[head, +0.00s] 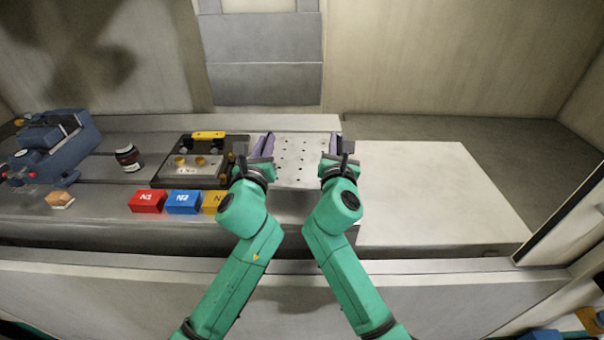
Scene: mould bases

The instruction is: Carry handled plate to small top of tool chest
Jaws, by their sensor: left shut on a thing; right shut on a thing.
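The handled plate (300,165) is a light grey plate with rows of small holes and purple handles at its left and right sides. My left gripper (262,162) is shut on its left handle, and my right gripper (341,160) is shut on its right handle. The plate looks level between them. I cannot tell whether it touches the grey bench below. A pale flat top (430,190) lies to the right of the plate, bare and a little apart from the grippers. I cannot tell for sure that it is the tool chest's small top.
On the grey bench at left are a black mould base (167,168), red (147,202), blue (184,203) and yellow (211,204) blocks, a dark jar (128,158) and a blue vise-like machine (62,148). A dark-edged panel (565,215) stands at far right.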

